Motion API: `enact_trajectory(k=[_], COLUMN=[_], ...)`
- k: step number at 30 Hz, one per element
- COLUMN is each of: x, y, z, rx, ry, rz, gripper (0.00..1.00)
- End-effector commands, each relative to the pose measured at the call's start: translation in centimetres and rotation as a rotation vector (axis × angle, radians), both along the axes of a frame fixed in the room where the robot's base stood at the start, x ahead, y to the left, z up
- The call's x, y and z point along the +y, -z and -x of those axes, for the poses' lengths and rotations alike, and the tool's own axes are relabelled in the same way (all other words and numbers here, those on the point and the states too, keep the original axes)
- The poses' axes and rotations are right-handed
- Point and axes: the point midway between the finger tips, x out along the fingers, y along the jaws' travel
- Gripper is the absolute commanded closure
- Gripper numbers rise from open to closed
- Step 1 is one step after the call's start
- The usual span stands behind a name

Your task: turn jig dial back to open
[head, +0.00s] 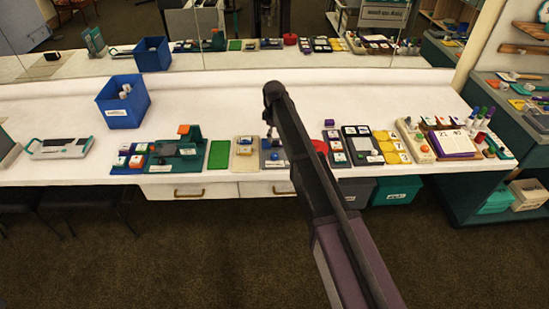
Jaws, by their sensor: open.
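My arm reaches over the white counter (60,108), and my gripper (270,132) hangs from its end, pointing down. It is small and partly covered by the arm, with nothing visible in it. Below it is a blue-grey board (272,163) with small pale parts, partly hidden by the arm. Left of that is a beige board (245,165) with pale and dark parts.
A blue bin (123,108) with white items stands at the back left. A green mat (219,154) lies beside the green fixture. A red round thing (319,146) is partly behind my arm. Yellow cards (391,147) lie to the right. A mirror (330,65) runs along the back.

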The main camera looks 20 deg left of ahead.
Motion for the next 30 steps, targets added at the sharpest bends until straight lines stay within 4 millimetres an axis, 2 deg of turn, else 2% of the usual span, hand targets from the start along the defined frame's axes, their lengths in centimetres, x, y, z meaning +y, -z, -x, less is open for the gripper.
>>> enact_trajectory(k=[1,30], x=[0.0,0.0], y=[0.8,8.2], z=[0.0,-0.1], rx=[0.0,0.0], ry=[0.0,0.0], rz=[0.0,0.0], gripper=[0.21,0.21])
